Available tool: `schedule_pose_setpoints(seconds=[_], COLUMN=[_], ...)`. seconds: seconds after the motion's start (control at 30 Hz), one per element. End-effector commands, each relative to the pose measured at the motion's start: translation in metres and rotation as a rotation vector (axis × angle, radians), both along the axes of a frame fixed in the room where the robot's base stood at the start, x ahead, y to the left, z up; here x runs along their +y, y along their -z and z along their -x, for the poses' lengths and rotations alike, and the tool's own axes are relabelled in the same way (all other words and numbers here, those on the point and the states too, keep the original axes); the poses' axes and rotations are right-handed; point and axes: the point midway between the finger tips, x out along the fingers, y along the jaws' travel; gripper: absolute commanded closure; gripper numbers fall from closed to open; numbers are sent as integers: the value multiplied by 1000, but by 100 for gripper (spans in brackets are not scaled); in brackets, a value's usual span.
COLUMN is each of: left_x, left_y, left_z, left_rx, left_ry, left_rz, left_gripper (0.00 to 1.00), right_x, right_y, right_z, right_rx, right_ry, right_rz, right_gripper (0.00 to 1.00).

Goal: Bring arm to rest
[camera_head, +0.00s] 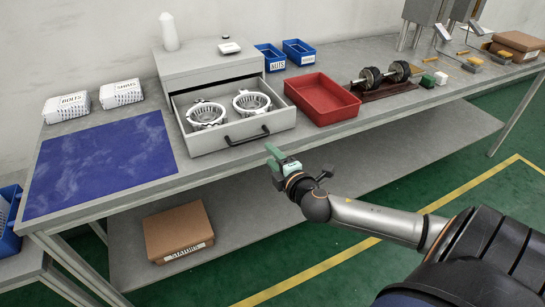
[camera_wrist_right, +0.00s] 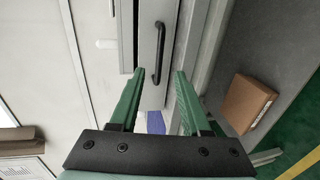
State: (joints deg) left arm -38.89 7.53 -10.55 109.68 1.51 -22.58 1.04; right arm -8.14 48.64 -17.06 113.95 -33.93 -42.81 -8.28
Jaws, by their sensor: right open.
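My right gripper (camera_head: 277,160) is in front of the bench's front edge, close to the open drawer. In the right wrist view its two green fingers (camera_wrist_right: 158,85) stand apart with nothing between them. The drawer (camera_head: 285,118) is pulled out of a grey cabinet (camera_head: 205,62) and holds two silver ring-shaped housings, one on the left (camera_head: 206,114) and one on the right (camera_head: 251,102). The drawer's black handle (camera_head: 247,137) is clear of the gripper in the head view; it also shows in the right wrist view (camera_wrist_right: 158,52). My left gripper is not in view.
A red tray (camera_head: 322,115) and a rotor stand (camera_head: 390,90) are right of the drawer. A blue mat (camera_head: 100,160) lies on the left. A cardboard box (camera_head: 178,230) sits on the lower shelf. Blue bins (camera_head: 270,58) stand behind. Green floor is open in front.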

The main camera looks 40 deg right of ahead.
Motion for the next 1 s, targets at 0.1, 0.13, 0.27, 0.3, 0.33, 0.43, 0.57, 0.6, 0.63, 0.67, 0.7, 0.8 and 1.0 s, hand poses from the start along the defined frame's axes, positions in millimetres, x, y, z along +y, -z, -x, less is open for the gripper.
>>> schedule_pose_setpoints(seconds=[0.1,0.13,0.27,0.3,0.33,0.43,0.57,0.6,0.63,0.67,0.7,0.8,1.0], left_x=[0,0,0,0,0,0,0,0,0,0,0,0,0], left_y=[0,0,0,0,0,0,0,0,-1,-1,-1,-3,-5], left_z=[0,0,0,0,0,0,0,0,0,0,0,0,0], left_rx=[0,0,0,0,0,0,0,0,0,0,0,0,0], left_ry=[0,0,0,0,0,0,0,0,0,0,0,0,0], left_rz=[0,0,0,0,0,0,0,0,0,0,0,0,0], left_gripper=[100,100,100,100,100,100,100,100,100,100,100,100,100], right_x=[0,0,0,0,0,0,6,12,17,24,36,73,153], right_y=[0,0,0,0,0,0,14,25,37,49,69,121,193], right_z=[0,0,0,0,0,0,5,10,15,22,32,69,153], right_rx=[0,0,0,0,0,0,24,46,66,89,125,226,374], right_ry=[0,0,0,0,0,0,0,1,2,3,8,38,187], right_rz=[0,0,0,0,0,0,-49,-89,-132,-183,-265,-519,-1058], right_gripper=[53,53,53,53,53,53,53,53,53,53,53,53,53])
